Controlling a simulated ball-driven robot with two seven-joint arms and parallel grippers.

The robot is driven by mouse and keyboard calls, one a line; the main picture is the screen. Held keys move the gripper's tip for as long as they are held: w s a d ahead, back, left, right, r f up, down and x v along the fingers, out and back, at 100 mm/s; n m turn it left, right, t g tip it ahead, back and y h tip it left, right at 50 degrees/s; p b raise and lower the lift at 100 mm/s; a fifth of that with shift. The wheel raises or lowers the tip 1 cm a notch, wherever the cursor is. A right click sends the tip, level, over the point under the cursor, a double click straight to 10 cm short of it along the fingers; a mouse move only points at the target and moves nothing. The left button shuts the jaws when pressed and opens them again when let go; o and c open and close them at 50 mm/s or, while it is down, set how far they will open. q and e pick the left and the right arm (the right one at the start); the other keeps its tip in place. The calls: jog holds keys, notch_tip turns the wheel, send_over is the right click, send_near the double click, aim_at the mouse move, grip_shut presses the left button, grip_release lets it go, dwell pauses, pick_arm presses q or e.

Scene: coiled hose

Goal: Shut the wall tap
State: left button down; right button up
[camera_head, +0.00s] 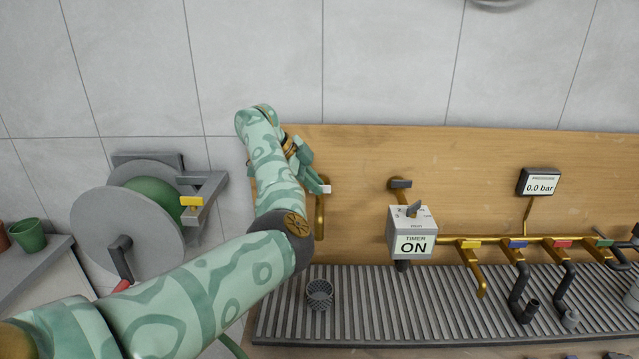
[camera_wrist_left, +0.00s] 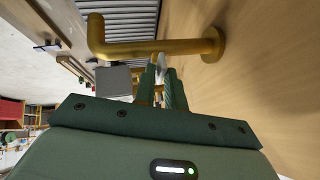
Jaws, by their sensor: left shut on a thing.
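The wall tap is a brass spout (camera_head: 320,217) on the wooden wall board, left of the timer box. A small pale lever (camera_head: 327,189) shows at its top. My left gripper (camera_head: 318,184) reaches it from the left and is shut on the lever. In the left wrist view, the brass tap (camera_wrist_left: 150,49) runs across from its round wall flange, and the green fingers (camera_wrist_left: 160,82) are closed on the pale lever (camera_wrist_left: 160,63) beside it. The fingers hide much of the lever. My right gripper is in neither view.
A grey timer box (camera_head: 411,232) reading ON hangs below a second outlet. A brass manifold with coloured levers (camera_head: 517,244) and a gauge (camera_head: 539,184) reading 0.0 bar are to the right. A ribbed drain tray (camera_head: 440,308) holds a dark basket (camera_head: 320,293). A hose reel (camera_head: 125,225) is left.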

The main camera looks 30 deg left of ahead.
pick_arm(q)
jog(key=shift+f, duration=0.1)
jog(key=c, duration=1.7)
grip_release()
jog(key=shift+c, duration=0.2)
notch_tip(320, 180, up, 7)
jog(key=p, duration=0.3)
jog(key=shift+p, duration=0.35)
